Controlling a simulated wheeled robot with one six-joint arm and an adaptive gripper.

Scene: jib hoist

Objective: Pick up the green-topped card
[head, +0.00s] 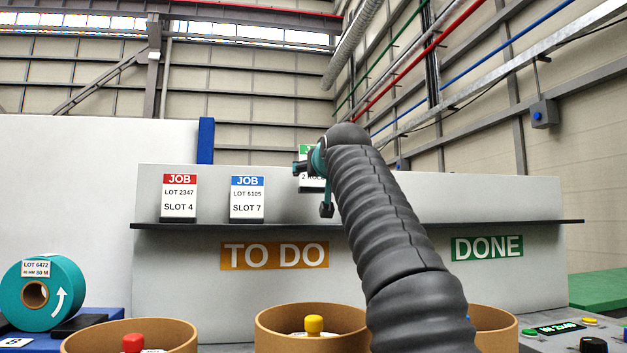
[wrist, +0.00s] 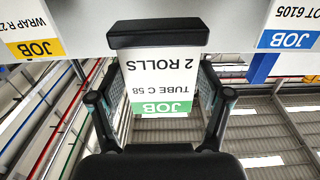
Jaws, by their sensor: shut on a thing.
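The green-topped card (head: 305,152) shows in the head view behind my gripper (head: 310,170), which hides part of it. It sits higher in the picture than the neighbouring cards, and its lower edge appears above the ledge. In the wrist view the green-topped card (wrist: 163,80) is upside down and reads JOB, TUBE C 58, 2 ROLLS, with a black foot (wrist: 158,33). The two fingers of my gripper (wrist: 158,108) are on either side of it, shut on it.
A red-topped card (head: 179,195) and a blue-topped card (head: 247,197) stand on the ledge (head: 270,226) above the TO DO sign (head: 274,256). A yellow-topped card (wrist: 30,30) shows in the wrist view. The ledge above the DONE sign (head: 487,248) looks clear. Round bins (head: 300,325) stand below.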

